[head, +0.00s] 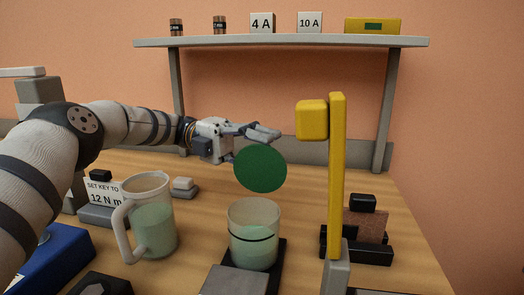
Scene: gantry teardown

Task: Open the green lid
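The green lid (260,169) is a round disc standing tilted up above a clear cup (254,235), with its flat face toward me. The cup has a dark ring and holds pale green liquid, and its mouth shows open below the lid. My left gripper (262,133) is just above and behind the lid's top edge. Its fingers point right; whether they touch the lid or how far they are apart is unclear. My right gripper is not in the head view.
A jug (155,228) with pale green liquid stands left of the cup. A yellow post (337,175) with a yellow block rises at the right. A grey shelf (280,42) with boxes spans the back. A blue box (50,262) lies at front left.

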